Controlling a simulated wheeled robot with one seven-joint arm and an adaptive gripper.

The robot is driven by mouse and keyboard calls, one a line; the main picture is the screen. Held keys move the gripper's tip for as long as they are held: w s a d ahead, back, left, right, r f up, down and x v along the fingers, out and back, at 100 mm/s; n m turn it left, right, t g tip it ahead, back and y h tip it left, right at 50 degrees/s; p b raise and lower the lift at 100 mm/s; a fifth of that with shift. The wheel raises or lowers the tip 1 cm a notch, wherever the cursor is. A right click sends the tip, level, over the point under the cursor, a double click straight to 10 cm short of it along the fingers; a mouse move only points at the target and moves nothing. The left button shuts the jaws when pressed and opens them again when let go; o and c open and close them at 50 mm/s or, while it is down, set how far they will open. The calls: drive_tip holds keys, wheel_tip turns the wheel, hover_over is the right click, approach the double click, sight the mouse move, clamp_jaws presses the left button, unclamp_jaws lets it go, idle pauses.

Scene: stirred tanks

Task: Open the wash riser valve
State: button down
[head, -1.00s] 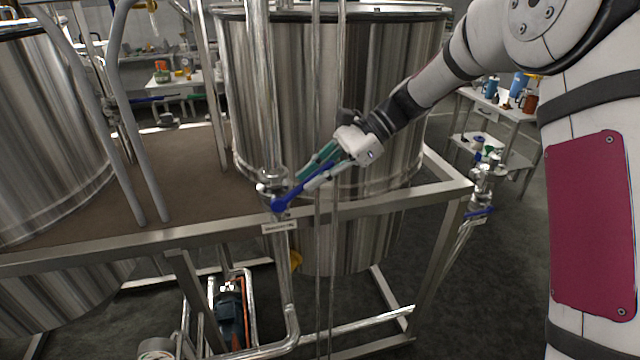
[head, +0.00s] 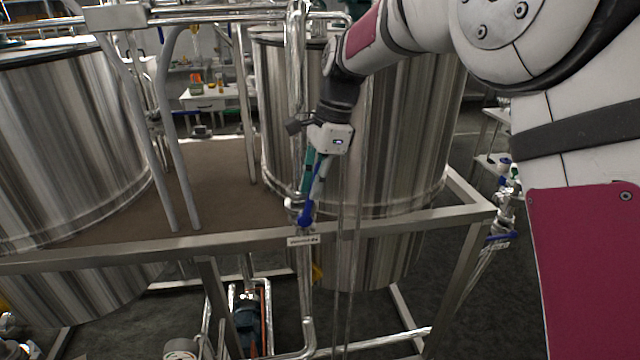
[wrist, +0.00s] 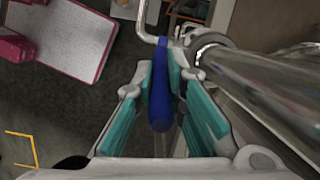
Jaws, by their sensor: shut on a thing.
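The wash riser valve has a blue lever handle (head: 306,212) on a vertical steel pipe (head: 297,80), just above the frame rail. The handle now points steeply upward, close to in line with the pipe. My gripper (head: 313,180) reaches down from above and is shut on the blue handle. In the wrist view the handle (wrist: 160,95) lies lengthwise between the two teal-padded fingers, with the pipe (wrist: 255,80) close on the right. The valve body is partly hidden behind the handle and fingers. A small label (head: 304,240) sits on the rail below.
A large steel tank (head: 405,130) stands right behind the pipe, and another tank (head: 70,140) stands at left. The frame rail (head: 400,222) runs across below the valve. Another blue-handled valve (head: 501,237) is at the right corner. A pump (head: 247,312) sits low under the frame.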

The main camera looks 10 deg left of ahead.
drive_tip(key=shift+a+r, duration=0.1)
drive_tip(key=shift+a, duration=0.15)
drive_tip(key=c, duration=1.6)
unclamp_jaws()
drive_tip(key=v, duration=1.1)
drive_tip(key=shift+r, duration=0.45)
